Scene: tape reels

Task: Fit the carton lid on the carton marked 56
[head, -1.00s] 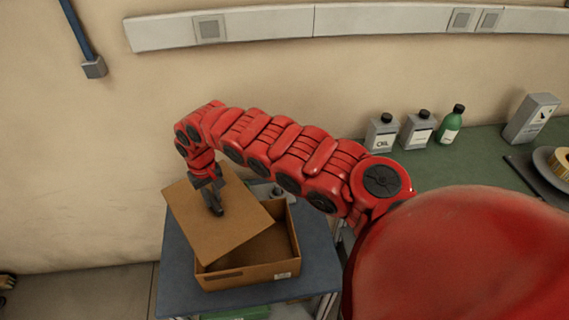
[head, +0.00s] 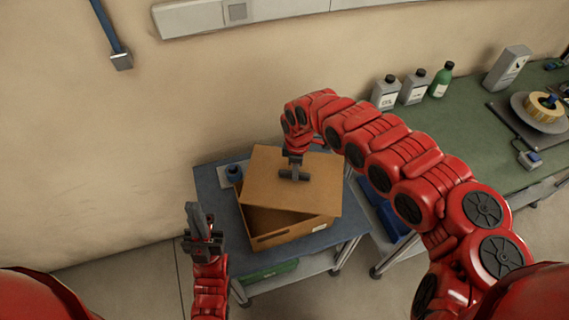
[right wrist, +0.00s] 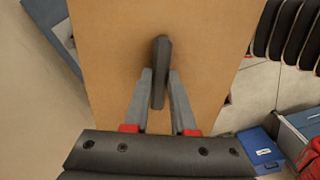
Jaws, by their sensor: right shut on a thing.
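The brown carton (head: 290,235) stands on a blue-grey cart top; its marking is too small to read. The flat brown carton lid (head: 318,195) is over it, turned askew to the rim. The lid covers the back and right, and a dark opening shows at the front left. I cannot tell whether it touches the rim. My right gripper (head: 294,172) is shut on the lid's dark handle, which the right wrist view shows between the fingers (right wrist: 159,95). My left gripper (head: 198,222) is left of the carton, apart from it, fingers pointing up; its opening is unclear.
A small dark blue object (head: 234,173) stands on the cart (head: 215,185) behind the carton's left side. A green bench (head: 455,135) at the right holds bottles (head: 414,87) and a tape reel (head: 540,107). Blue bins (head: 390,222) sit low between cart and bench.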

